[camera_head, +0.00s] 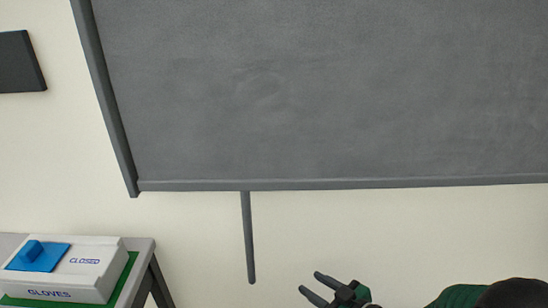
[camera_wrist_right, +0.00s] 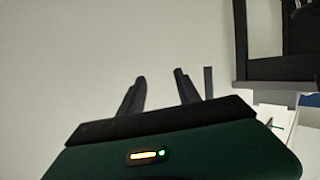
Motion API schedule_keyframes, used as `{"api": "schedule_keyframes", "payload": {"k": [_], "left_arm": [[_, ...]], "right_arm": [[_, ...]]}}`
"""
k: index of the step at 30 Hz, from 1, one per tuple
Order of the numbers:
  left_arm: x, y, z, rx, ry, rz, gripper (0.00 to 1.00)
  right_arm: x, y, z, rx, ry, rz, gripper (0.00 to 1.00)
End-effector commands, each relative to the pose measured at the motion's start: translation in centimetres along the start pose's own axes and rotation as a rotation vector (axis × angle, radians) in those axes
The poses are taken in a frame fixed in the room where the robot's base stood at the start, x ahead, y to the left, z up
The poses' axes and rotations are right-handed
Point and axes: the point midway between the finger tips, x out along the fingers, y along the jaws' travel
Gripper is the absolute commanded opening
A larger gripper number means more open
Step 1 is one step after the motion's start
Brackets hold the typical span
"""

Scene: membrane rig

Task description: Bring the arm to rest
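My right gripper (camera_head: 317,287) is at the bottom of the head view, right of centre, with its two dark fingers apart and nothing between them. Part of my green and black right arm shows at the bottom right edge. In the right wrist view the same gripper (camera_wrist_right: 160,85) shows both fingers spread, with a pale, bare surface beyond them. It touches nothing that I can see. My left gripper is not in either view.
A large dark grey framed panel (camera_head: 320,95) fills the upper head view, with a thin grey rod (camera_head: 248,240) hanging below it. A white box marked GLOVES and CLOSED (camera_head: 90,275) sits on a green mat on a table (camera_head: 140,244) at lower left. A dark block (camera_head: 18,62) is on the wall.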

Motion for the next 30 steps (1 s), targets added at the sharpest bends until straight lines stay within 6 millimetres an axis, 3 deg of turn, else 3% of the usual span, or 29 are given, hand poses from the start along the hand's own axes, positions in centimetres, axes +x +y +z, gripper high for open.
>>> {"api": "schedule_keyframes", "payload": {"k": [4,8,11,17,18,30], "left_arm": [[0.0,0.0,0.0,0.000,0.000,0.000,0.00],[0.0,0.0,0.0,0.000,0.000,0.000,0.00],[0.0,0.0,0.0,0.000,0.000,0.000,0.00],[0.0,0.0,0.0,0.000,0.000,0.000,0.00],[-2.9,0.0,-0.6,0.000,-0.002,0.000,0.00],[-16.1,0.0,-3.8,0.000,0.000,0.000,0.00]], "right_arm": [[-2.5,4.0,4.4,0.068,-0.327,0.251,0.40],[-6.6,4.1,8.0,0.215,-0.583,0.388,0.40],[-9.7,2.2,9.9,0.345,-0.741,0.433,0.40],[-14.7,-4.8,11.6,0.614,-0.996,0.405,0.40],[-15.6,-4.2,8.8,0.609,-0.992,0.409,0.40],[-20.1,-2.8,-3.7,0.605,-0.992,0.411,0.40]]}}
